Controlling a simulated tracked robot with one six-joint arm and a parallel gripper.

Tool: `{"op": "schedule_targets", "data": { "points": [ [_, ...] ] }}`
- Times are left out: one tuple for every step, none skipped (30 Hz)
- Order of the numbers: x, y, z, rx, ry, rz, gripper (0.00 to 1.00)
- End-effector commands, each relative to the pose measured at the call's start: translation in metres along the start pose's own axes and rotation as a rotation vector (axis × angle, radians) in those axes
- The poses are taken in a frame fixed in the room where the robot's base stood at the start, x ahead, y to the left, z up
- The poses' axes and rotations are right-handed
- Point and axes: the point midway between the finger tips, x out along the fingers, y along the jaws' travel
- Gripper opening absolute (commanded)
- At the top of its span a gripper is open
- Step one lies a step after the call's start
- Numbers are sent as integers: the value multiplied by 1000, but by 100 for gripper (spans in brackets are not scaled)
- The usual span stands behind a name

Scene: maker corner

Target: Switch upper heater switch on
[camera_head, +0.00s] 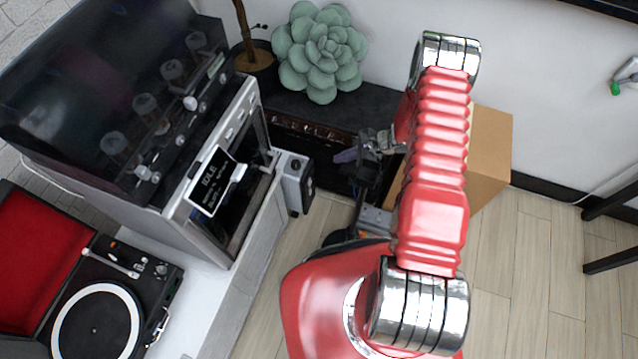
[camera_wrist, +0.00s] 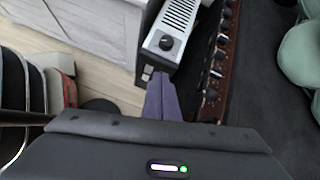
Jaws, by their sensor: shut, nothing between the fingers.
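The small heater (camera_head: 293,178) is a pale box with a dark side panel, standing beside the white cabinet. In the wrist view the heater (camera_wrist: 180,18) shows a slotted face, a black round knob (camera_wrist: 167,43) and small switches (camera_wrist: 147,73) near its lower end. Which switch is the upper one, and its on or off position, I cannot tell. My gripper (camera_head: 343,156) has purple fingers and is right of the heater in the head view. In the wrist view my gripper (camera_wrist: 160,76) is shut and empty, its tips close to the switch end; contact is unclear.
A black amplifier (camera_head: 375,100) with a brown knob panel (camera_wrist: 216,65) stands close beside the fingers. A succulent (camera_head: 320,52) is on top of it. A cardboard box (camera_head: 490,150) stands behind my arm. Wooden floor (camera_head: 530,270) is open at right.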

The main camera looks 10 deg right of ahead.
Motion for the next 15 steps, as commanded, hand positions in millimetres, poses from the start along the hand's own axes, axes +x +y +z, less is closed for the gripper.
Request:
{"op": "schedule_targets", "data": {
  "points": [
    [8,7,-11,32,-1,-3,0],
    [12,9,-17,49,-1,-7,0],
    [17,13,-25,74,-1,-11,0],
    [21,16,-30,92,-2,-15,0],
    [25,19,-36,110,-2,-18,0],
    [30,23,-44,133,-2,-23,0],
    [34,26,-49,150,-1,-26,0],
    [38,30,-55,167,-1,-29,0],
    [43,34,-62,189,-1,-35,0],
    [46,38,-67,204,0,-37,0],
    [49,40,-72,217,0,-42,0],
    [53,43,-77,233,1,-47,0],
    [55,45,-81,242,2,-50,0],
    [57,47,-84,251,2,-53,0],
    [60,49,-87,260,3,-56,0]
  ]
}}
